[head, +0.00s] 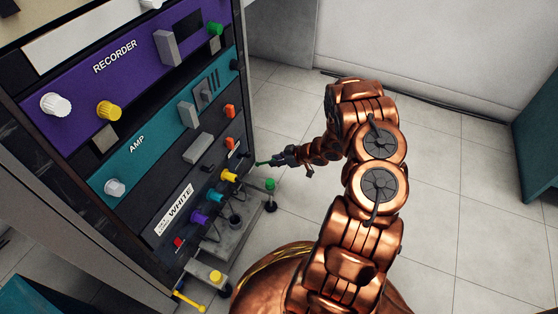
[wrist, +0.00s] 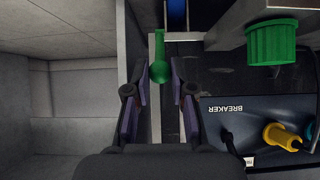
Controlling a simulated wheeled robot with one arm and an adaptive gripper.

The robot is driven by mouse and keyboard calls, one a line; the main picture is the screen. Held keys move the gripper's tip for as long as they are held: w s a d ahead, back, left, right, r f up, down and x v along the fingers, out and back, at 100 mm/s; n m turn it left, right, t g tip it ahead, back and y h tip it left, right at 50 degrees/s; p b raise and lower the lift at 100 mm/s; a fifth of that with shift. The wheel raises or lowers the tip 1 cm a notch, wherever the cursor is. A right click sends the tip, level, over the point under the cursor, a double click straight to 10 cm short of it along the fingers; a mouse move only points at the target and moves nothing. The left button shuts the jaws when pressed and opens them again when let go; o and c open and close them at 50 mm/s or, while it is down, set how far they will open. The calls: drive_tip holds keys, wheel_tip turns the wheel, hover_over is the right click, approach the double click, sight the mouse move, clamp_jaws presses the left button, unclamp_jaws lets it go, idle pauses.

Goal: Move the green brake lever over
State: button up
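The green brake lever (wrist: 160,52) shows in the wrist view as a thin green bar with a round green ball at its near end. In the head view its green handle (head: 263,163) sticks out from the rack's right side. My gripper (wrist: 160,72) is open, with one fingertip on each side of the ball and narrow gaps between. I cannot tell whether either finger touches it. In the head view my gripper (head: 278,160) reaches left toward the rack, its tip at the handle. The lever's base is hidden there.
A large green knob (wrist: 272,42) and a yellow knob (wrist: 281,137) on a panel marked BREAKER lie right of my gripper in the wrist view. In the head view, the rack (head: 130,165) carries several knobs, with a green-topped post (head: 270,184) below my gripper. Open floor (head: 440,215) lies right.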

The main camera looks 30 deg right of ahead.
drive_tip(key=shift+c, duration=1.1)
drive_tip(key=shift+s+d+f+b, duration=0.25)
drive_tip(key=shift+s+f+b, duration=0.1)
drive_tip(key=shift+f, duration=0.3)
drive_tip(key=shift+s+d+f+b, duration=0.25)
drive_tip(key=shift+s+f, duration=0.1)
drive_tip(key=shift+f, duration=0.3)
drive_tip(key=shift+f, duration=0.1)
drive_tip(key=shift+s+d+f+b, duration=0.15)
drive_tip(key=shift+f+b, duration=0.15)
drive_tip(key=shift+f, duration=0.35)
drive_tip(key=shift+s+f+b, duration=0.15)
drive_tip(key=shift+f+b, duration=0.1)
drive_tip(key=shift+f, duration=0.4)
drive_tip(key=shift+f+b, duration=0.55)
drive_tip(key=shift+f, duration=1)
